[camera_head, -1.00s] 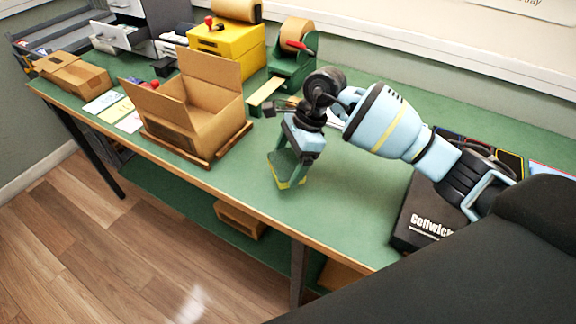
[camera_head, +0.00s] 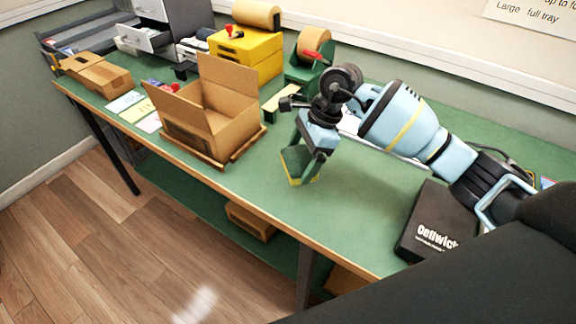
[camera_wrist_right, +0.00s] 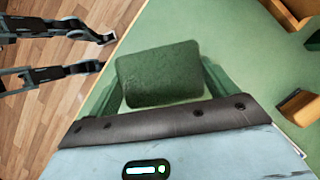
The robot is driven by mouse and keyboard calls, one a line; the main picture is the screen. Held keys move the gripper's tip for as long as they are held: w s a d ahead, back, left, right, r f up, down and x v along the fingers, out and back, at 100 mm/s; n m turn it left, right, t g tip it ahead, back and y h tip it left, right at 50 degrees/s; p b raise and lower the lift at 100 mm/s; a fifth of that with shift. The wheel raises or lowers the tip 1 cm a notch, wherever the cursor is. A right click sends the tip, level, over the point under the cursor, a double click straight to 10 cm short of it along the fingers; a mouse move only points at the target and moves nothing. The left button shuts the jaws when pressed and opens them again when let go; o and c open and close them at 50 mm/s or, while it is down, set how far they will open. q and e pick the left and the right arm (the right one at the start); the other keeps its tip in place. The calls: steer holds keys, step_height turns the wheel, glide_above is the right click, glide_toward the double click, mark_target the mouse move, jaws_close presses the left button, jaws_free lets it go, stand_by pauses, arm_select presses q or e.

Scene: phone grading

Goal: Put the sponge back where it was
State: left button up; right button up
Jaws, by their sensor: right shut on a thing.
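The sponge is a green block with a yellow layer (camera_head: 300,179). My right gripper (camera_head: 303,162) is shut on it, over the green table right of the open cardboard box. In the right wrist view the sponge's dark green face (camera_wrist_right: 158,74) fills the space between the fingers. I cannot tell whether the sponge touches the tabletop. My left gripper (camera_wrist_right: 108,53) shows at the left of the right wrist view, over the floor, with its two fingers apart and nothing between them. It does not show in the head view.
The open cardboard box (camera_head: 215,122) stands on the table at the left. A yellow machine (camera_head: 250,54) and a green tape dispenser (camera_head: 297,75) are behind. A black case (camera_head: 440,222) lies at the right. The table between box and case is mostly clear.

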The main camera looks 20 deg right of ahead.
steer(key=s+d+r+n+g+h, duration=0.1)
steer(key=s+n+g+h, duration=0.3)
steer(key=s+n, duration=1)
steer(key=n, duration=0.4)
steer(key=shift+d+r+n+g+h, duration=0.15)
steer(key=shift+d+n+g+h, duration=0.15)
steer(key=shift+g, duration=0.1)
